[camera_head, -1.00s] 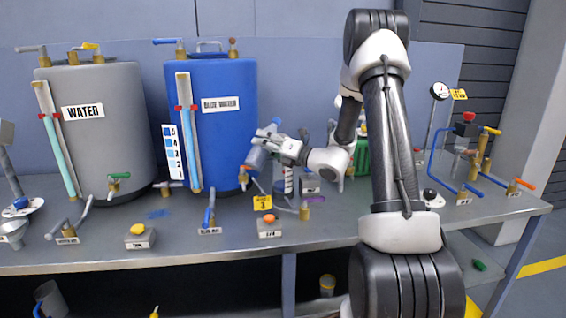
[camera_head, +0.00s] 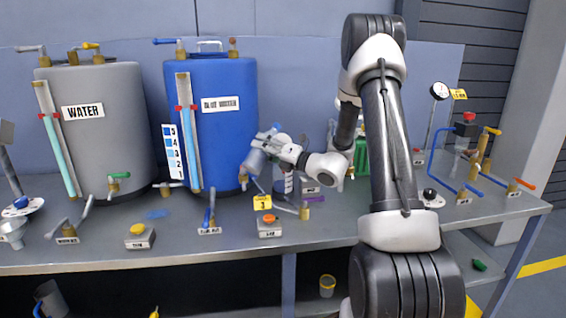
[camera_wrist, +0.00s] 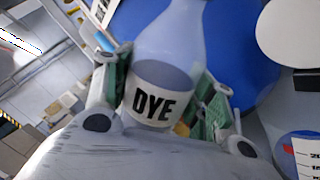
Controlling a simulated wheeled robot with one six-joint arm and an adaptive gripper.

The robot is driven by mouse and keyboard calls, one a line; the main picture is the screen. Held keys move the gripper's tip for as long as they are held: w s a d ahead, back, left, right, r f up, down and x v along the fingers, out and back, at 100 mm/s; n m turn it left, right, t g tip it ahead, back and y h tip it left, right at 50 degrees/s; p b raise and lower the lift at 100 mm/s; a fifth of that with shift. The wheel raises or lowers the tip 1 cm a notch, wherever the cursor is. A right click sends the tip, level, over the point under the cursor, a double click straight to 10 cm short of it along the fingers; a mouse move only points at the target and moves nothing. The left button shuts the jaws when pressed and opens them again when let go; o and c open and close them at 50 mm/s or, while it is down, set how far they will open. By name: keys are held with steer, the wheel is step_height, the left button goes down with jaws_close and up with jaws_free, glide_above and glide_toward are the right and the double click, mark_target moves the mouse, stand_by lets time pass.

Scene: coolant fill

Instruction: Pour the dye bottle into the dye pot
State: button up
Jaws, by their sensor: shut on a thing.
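My gripper (camera_head: 268,147) is shut on the dye bottle (camera_head: 255,162), in front of the blue tank's right side. The bottle's mouth is cut off there. No pouring stream shows.
A blue tank (camera_head: 225,100) stands close behind the bottle. A grey water tank (camera_head: 110,130) is further left. The bench front (camera_head: 330,236) has free room.

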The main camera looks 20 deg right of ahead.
steer(key=shift+a+f, duration=0.1)
steer(key=shift+f, duration=0.05)
steer(key=shift+s+a+r+m+t+h, duration=0.15)
steer(key=shift+r+m, duration=0.2)
steer(key=shift+m, duration=0.25)
steer(key=shift+a+r+m+t+h, duration=0.15)
steer(key=shift+r+m, duration=0.2)
steer(key=shift+m, duration=0.25)
stand_by(0.8)
steer(key=shift+s+a+m, duration=0.1)
steer(key=shift+m, duration=0.9)
stand_by(2.8)
